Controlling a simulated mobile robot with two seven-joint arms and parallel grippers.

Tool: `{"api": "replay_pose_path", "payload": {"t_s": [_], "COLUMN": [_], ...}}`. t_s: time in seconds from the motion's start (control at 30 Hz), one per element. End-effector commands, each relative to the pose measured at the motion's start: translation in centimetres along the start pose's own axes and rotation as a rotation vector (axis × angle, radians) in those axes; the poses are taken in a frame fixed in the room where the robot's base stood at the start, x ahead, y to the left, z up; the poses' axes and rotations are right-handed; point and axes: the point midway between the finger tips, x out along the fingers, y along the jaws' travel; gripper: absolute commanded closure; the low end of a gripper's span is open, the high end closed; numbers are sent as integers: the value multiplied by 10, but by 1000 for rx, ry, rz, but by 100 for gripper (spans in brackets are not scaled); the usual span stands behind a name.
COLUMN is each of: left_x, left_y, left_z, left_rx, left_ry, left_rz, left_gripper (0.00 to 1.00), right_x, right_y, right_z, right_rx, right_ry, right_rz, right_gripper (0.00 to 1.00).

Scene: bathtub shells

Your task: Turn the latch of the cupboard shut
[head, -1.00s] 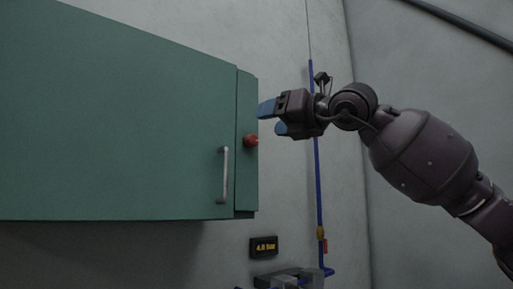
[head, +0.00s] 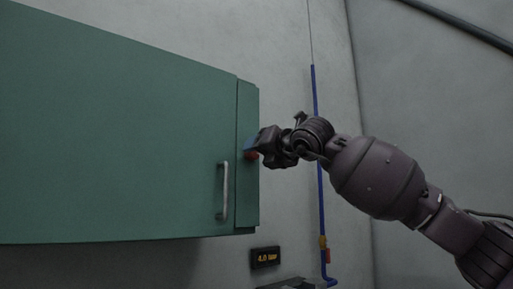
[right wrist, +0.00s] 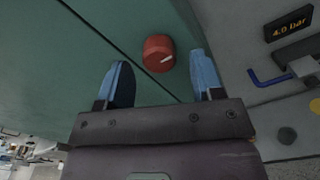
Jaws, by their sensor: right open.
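The green cupboard (head: 120,140) hangs on the wall at the left in the head view, its door closed, with a vertical metal handle (head: 222,190). The latch, a red round knob with a pale mark, sits on the narrow strip beside the door; it shows whole in the right wrist view (right wrist: 158,54) and partly behind the fingers in the head view (head: 252,155). My right gripper (right wrist: 162,82) is open, its blue fingertips on either side of the knob and a little short of it. I cannot tell whether a finger touches it. My left gripper is out of view.
A small display reading 4.0 bar (head: 265,257) is on the wall below the cupboard. A blue pipe (head: 320,200) runs down the wall behind my right arm.

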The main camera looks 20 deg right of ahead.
Motion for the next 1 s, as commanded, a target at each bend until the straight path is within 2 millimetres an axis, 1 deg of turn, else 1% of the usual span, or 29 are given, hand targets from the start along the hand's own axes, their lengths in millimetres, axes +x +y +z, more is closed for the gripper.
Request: {"api": "replay_pose_path", "payload": {"t_s": [0.1,0.2,0.5,0.57,0.83,1.0], "left_x": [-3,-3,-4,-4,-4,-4], "left_y": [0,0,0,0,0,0], "left_z": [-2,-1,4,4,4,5], "left_rx": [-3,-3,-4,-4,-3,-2], "left_ry": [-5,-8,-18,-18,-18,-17], "left_rz": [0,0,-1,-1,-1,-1], "left_gripper": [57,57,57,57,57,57], "right_x": [11,15,16,16,16,16], "right_y": [1,1,0,0,0,0], "right_z": [1,1,0,0,0,0], "right_rx": [0,-1,-1,-1,-1,-7], "right_ry": [-1,-1,-1,-1,-1,-1], "right_rz": [0,0,1,1,1,1], "right_gripper": [39,39,39,47,88,88]}}
